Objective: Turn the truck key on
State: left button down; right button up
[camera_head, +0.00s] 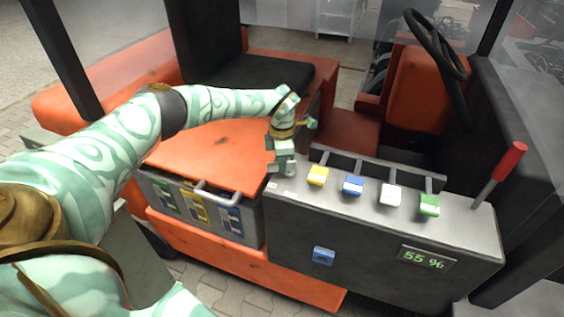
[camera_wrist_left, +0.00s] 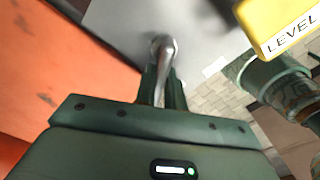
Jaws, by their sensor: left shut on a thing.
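The truck key (camera_wrist_left: 163,48) shows in the left wrist view as a shiny metal piece rising from the grey panel top. My left gripper (camera_head: 285,168) is over the left end of the grey control panel (camera_head: 385,235) in the head view. In the left wrist view its dark green fingers (camera_wrist_left: 162,88) are shut on the key, one on each side. In the head view the gripper hides most of the key, and I cannot tell how far it is turned. My right gripper is not in view.
Yellow (camera_head: 318,175), blue (camera_head: 353,186), white (camera_head: 390,195) and green (camera_head: 429,204) switches line the panel's top, right of my gripper. A red-handled lever (camera_head: 510,160) stands at its right end. A display (camera_head: 427,257) reads 55 %. The orange truck body (camera_head: 215,155) lies left.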

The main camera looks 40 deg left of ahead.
pick_arm(q)
jog(key=shift+w+r, duration=0.1)
jog(key=c, duration=1.5)
grip_release()
notch_tip(320, 180, up, 16)
jog(key=shift+r+p, duration=0.1)
jog(key=shift+p, duration=1.05)
